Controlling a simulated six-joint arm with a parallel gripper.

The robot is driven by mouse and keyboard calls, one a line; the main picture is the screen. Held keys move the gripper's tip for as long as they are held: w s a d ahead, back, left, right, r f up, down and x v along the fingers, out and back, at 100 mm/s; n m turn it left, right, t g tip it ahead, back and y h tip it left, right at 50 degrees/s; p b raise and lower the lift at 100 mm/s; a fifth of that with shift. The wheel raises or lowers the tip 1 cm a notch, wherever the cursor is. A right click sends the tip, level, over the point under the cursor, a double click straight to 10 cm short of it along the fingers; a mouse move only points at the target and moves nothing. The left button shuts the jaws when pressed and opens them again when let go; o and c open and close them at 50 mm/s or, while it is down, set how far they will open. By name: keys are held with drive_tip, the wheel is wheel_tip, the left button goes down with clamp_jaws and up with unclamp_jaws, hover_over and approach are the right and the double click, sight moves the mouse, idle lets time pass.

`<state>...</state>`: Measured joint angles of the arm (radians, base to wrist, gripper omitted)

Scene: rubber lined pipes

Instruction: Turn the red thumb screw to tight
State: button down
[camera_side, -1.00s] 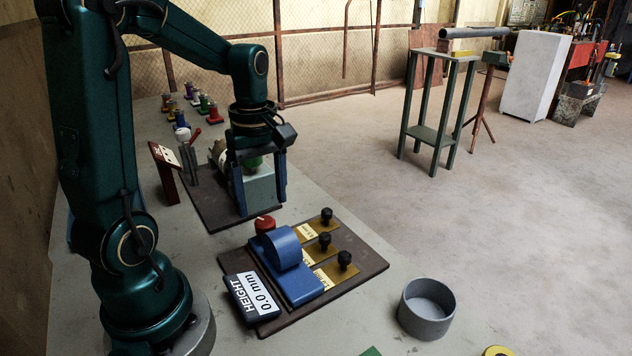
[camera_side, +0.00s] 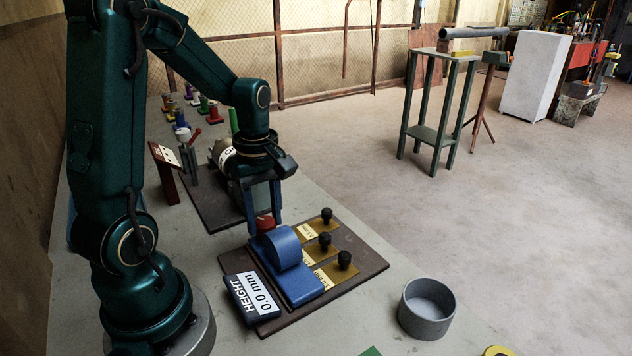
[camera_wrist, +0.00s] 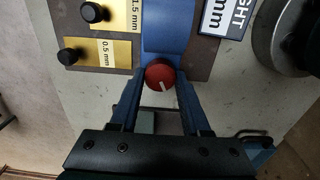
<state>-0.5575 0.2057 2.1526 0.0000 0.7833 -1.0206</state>
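The red thumb screw (camera_side: 265,223) stands at the back end of the blue gauge block (camera_side: 288,262). In the wrist view the screw (camera_wrist: 160,75) shows as a round red knob with a white pointer line toward the bottom of the picture. My gripper (camera_side: 265,226) points down over the screw, one finger on either side. In the wrist view my gripper's fingertips (camera_wrist: 160,73) flank the knob, with narrow gaps. It looks open and holds nothing. The display (camera_side: 255,298) reads HEIGHT 0.0 mm.
Yellow plates with black knobs (camera_side: 325,242) sit right of the gauge on a dark brown board (camera_side: 365,262). A grey round bowl (camera_side: 426,308) stands to the front right. A grey block with a white-banded cylinder (camera_side: 228,160) is behind my gripper. Several coloured spools stand farther back.

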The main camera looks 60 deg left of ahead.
sight(265, 220)
drive_tip(key=m, duration=0.3)
drive_tip(key=shift+m, duration=2.2)
drive_tip(key=shift+c, duration=1.8)
unclamp_jaws()
drive_tip(key=shift+r, duration=2.6)
